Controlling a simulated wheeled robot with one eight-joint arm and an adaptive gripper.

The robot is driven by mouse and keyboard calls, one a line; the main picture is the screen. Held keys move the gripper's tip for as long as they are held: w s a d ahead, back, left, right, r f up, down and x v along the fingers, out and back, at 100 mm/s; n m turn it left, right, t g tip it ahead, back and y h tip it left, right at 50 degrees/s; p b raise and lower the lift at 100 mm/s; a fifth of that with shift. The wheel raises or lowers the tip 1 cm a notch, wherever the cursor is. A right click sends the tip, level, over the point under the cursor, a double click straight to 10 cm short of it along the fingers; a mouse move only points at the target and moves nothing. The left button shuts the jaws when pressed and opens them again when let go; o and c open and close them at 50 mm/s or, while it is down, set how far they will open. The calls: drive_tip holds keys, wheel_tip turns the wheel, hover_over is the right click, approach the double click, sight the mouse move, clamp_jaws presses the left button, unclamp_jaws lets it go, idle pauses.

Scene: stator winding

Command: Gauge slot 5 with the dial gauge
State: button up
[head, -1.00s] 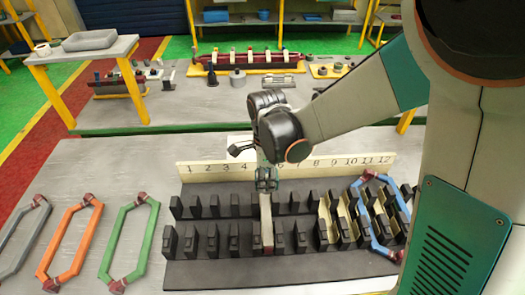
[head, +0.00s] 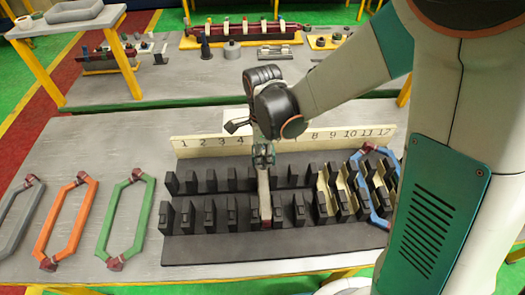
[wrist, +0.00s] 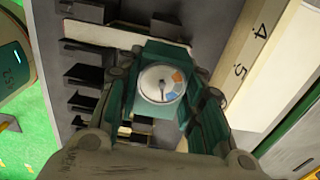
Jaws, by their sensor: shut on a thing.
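My gripper (head: 262,158) is over the black stator block (head: 200,250), in front of its numbered plate. A pale bar with a reddish end (head: 264,197) runs below the gripper toward the front, in line with slot 5 between the teeth. It also shows in the wrist view (wrist: 120,35). I cannot tell how deep it sits. The 5 on the plate (wrist: 238,72) is visible in the wrist view.
Cream liners (head: 322,195) and a blue coil (head: 362,168) occupy the right-hand slots. Grey (head: 15,215), orange (head: 45,235) and green (head: 110,225) coils lie on the table at left. A second bench (head: 160,92) with parts stands behind.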

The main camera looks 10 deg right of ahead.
drive_tip(key=shift+f+b, duration=2.05)
drive_tip(key=shift+f, duration=0.7)
drive_tip(key=o, duration=1.1)
drive_tip(key=shift+o, duration=0.2)
drive_tip(key=shift+r, duration=3.75)
